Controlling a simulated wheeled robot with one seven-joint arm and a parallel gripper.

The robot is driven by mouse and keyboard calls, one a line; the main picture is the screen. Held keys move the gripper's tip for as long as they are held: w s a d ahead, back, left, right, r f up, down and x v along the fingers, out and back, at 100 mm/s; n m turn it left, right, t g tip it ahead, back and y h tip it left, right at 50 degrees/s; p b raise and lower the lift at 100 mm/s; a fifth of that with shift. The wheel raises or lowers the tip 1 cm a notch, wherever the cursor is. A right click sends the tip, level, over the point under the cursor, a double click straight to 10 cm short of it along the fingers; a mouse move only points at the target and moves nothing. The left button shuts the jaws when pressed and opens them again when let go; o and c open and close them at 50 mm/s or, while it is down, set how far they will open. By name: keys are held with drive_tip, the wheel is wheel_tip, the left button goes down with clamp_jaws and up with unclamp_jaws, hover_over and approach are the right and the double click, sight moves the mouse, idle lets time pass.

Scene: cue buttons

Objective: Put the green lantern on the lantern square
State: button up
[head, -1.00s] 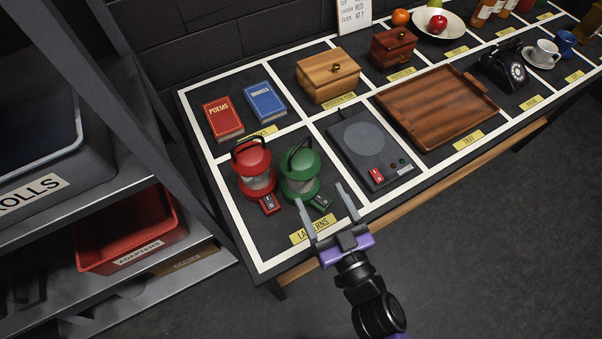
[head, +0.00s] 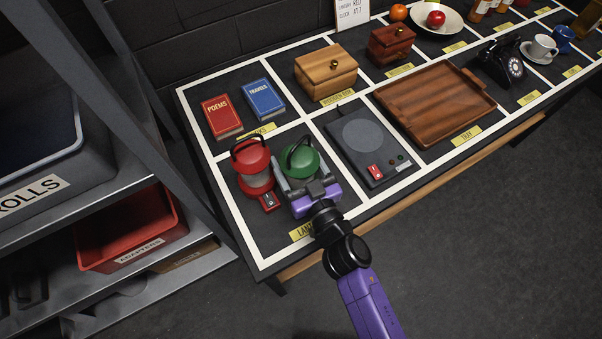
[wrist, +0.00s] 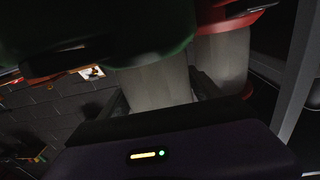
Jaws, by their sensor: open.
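The green lantern (head: 300,158) stands upright on the square with the yellow lanterns label (head: 302,231), beside the red lantern (head: 253,165). My gripper (head: 303,182) is open at the green lantern's near side, its fingers reaching toward either side of the lantern's body. It hides the lantern's lower part and base in the head view. In the wrist view the green lantern's cap (wrist: 95,35) and pale glass (wrist: 158,86) fill the space just ahead of the gripper, with the red lantern (wrist: 222,55) behind to the right. I cannot tell whether the fingers touch the glass.
A dark device with a round plate and red switch (head: 374,172) lies right of the lanterns. Red and blue books (head: 221,116) lie behind them. A wooden tray (head: 436,102) is further right. A shelf with a red bin (head: 130,230) stands left of the table.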

clamp_jaws()
drive_tip(key=shift+r, duration=0.1)
drive_tip(key=shift+r, duration=0.1)
idle(0.3)
